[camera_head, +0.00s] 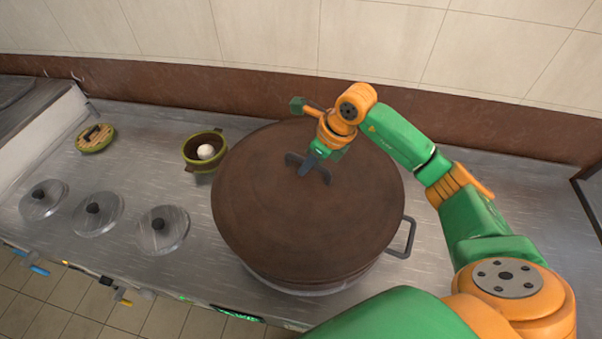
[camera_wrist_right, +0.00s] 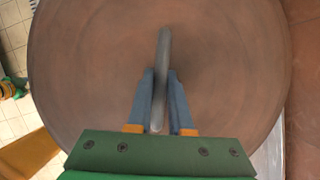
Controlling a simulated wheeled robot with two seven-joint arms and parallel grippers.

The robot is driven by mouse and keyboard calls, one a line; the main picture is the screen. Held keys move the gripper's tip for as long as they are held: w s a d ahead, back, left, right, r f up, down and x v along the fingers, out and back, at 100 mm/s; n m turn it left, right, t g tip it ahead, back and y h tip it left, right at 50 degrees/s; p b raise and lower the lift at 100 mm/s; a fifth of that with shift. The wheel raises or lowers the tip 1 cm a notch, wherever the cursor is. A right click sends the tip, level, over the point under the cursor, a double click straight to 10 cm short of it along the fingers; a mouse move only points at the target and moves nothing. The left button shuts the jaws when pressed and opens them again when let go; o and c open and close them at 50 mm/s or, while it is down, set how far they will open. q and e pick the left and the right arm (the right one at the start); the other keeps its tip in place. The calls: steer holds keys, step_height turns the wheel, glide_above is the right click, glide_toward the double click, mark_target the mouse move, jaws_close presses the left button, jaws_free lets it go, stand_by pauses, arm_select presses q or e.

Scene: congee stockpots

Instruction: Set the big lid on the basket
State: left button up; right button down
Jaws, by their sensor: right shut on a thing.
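The big lid (camera_head: 260,205) is a wide, round, brown disc with a bar handle (camera_head: 295,160) at its middle. My right gripper (camera_head: 309,165) is shut on that handle; in the right wrist view the two fingers (camera_wrist_right: 160,100) stand on either side of the grey bar (camera_wrist_right: 162,60). The lid looks about level over a large round vessel, whose side handle (camera_head: 405,238) shows at the right. The lid hides the vessel's inside, and I cannot tell whether the lid touches its rim. A small green basket (camera_head: 189,153) with a white ball inside stands left. My left gripper is not seen.
Three small metal lids with black knobs (camera_head: 97,214) lie in a row on the steel counter (camera_head: 145,120) at the left. A tiled wall (camera_head: 270,35) closes off the back. Counter right of the vessel is bare.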

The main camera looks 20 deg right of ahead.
mark_target(314, 173)
steer(key=shift+w+d+r+m+h, duration=0.25)
steer(key=shift+w+d+m, duration=0.25)
steer(key=shift+m, duration=0.5)
steer(key=shift+d+f, duration=0.1)
steer(key=shift+f, duration=0.2)
step_height(314, 173, down, 6)
steer(key=b, duration=0.4)
steer(key=shift+r+b, duration=0.25)
steer(key=shift+b, duration=0.05)
steer(key=shift+s+r, duration=0.1)
steer(key=shift+s, duration=0.05)
steer(key=shift+f+b, duration=0.45)
steer(key=c, duration=1.2)
jaws_free()
steer(key=shift+o, duration=0.5)
steer(key=shift+s, duration=0.1)
